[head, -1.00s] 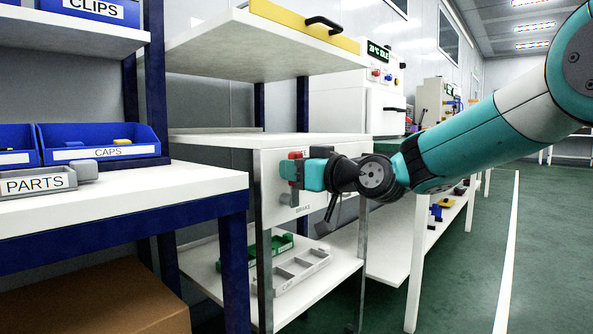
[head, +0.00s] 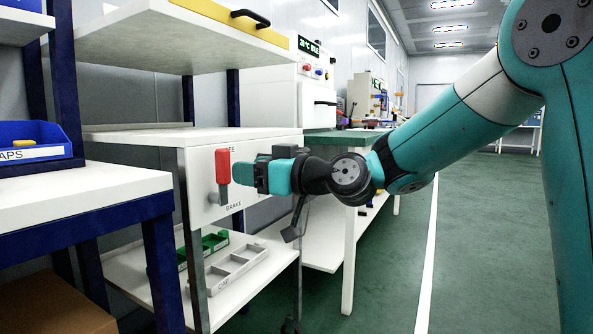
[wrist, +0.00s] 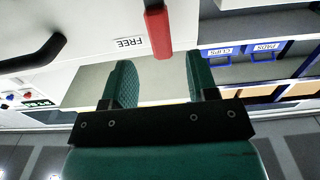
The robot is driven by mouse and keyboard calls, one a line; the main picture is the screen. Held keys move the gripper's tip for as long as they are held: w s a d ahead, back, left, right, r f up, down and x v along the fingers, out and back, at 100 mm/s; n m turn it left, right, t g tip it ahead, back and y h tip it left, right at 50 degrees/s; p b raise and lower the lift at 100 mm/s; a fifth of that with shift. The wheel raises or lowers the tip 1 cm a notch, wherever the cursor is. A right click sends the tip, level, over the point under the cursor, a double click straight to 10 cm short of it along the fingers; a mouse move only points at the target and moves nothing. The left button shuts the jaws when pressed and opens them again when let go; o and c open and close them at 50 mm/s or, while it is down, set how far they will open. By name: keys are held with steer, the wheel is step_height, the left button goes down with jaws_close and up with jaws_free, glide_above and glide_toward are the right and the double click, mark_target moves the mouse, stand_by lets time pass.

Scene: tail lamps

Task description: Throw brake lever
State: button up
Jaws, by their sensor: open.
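The brake lever (head: 223,168) has a red handle on a grey pivot, on the white side panel of a bench. It stands upright, its handle end towards a partly hidden label at the top; "BRAKE" is printed below. My gripper (head: 240,174) is just right of the handle in the head view, pointing at it. In the wrist view my gripper (wrist: 158,62) is open and empty. The red handle (wrist: 158,30) lies ahead, in line with the gap between the fingertips, beside the "FREE" label (wrist: 128,43). I cannot tell whether they touch.
A grey divided tray (head: 228,268) and a green bin (head: 214,241) are on the shelf below. A yellow drawer with a black handle (head: 250,18) is above. A blue-legged bench (head: 90,195) with a blue bin (head: 40,150) is left. The floor at right is clear.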

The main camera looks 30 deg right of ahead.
steer(key=v, duration=0.9)
steer(key=shift+s+d, duration=0.2)
steer(key=shift+s, duration=0.1)
steer(key=s+a+f+g+h+p, duration=0.1)
steer(key=s+a+f+g+p, duration=0.15)
steer(key=s+a+g, duration=0.2)
steer(key=s+a+f+n+g+h+p, duration=0.1)
steer(key=s+a+g+p, duration=0.2)
steer(key=s, duration=0.2)
steer(key=s+a+f+g+h+p, duration=0.1)
steer(key=s+a+f+g+p, duration=0.15)
steer(key=s+a+g, duration=0.2)
steer(key=s+d+m+g+h+p, duration=0.1)
steer(key=s+d+g+h+p, duration=0.25)
steer(key=s, duration=0.45)
step_height(320, 180, up, 38)
steer(key=p, duration=3.7)
steer(key=shift+t, duration=0.45)
steer(key=shift+w+a+f, duration=0.15)
steer(key=shift+c, duration=0.2)
